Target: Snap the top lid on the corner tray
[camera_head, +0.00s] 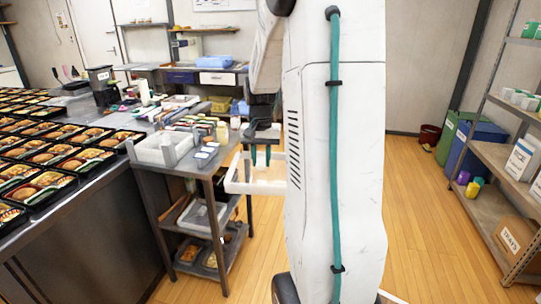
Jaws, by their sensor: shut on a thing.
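My arm hides the lid's right part. Rows of black bento trays with food stand on the steel counter at the left. A tray (87,160) lies near the counter's right edge, and another tray (119,140) lies farther back along it. I cannot tell which is the corner tray. The gripper is well to the right of both.
The metal cart (205,171) stands against the counter, with a white bin (152,157) and small containers on top. Shelves (497,160) stand at the right, with a cardboard box (519,240) low down. Blue and green bins stand behind them. The wooden floor around my arm is clear.

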